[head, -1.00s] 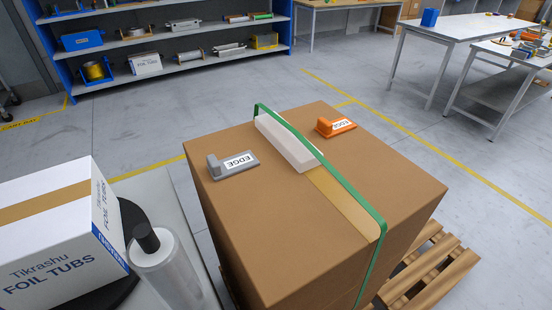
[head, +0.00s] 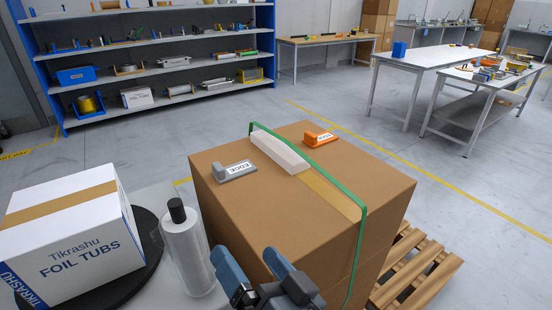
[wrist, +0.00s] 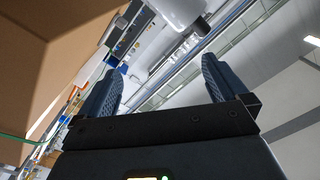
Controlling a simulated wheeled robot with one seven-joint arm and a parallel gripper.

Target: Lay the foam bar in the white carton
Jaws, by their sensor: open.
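A long white foam bar (head: 279,152) lies on top of the big brown box (head: 285,207), along a green strap (head: 335,185). I cannot tell whether the strap touches the bar. The white carton (head: 70,240), printed "Tikrashu Foil Tubs", stands at the left on a black round plate (head: 148,265); its top looks closed, with a tan tape stripe. My gripper (head: 245,258) is in front of the brown box, low in the head view, apart from the bar. In the wrist view my gripper (wrist: 160,72) is open with nothing between its fingers.
A grey edge piece (head: 236,171) and an orange one (head: 320,138) sit on the brown box on either side of the bar. A clear film roll with a black top (head: 188,250) stands between carton and box. A wooden pallet (head: 415,265) is under the box. Shelves and tables stand behind.

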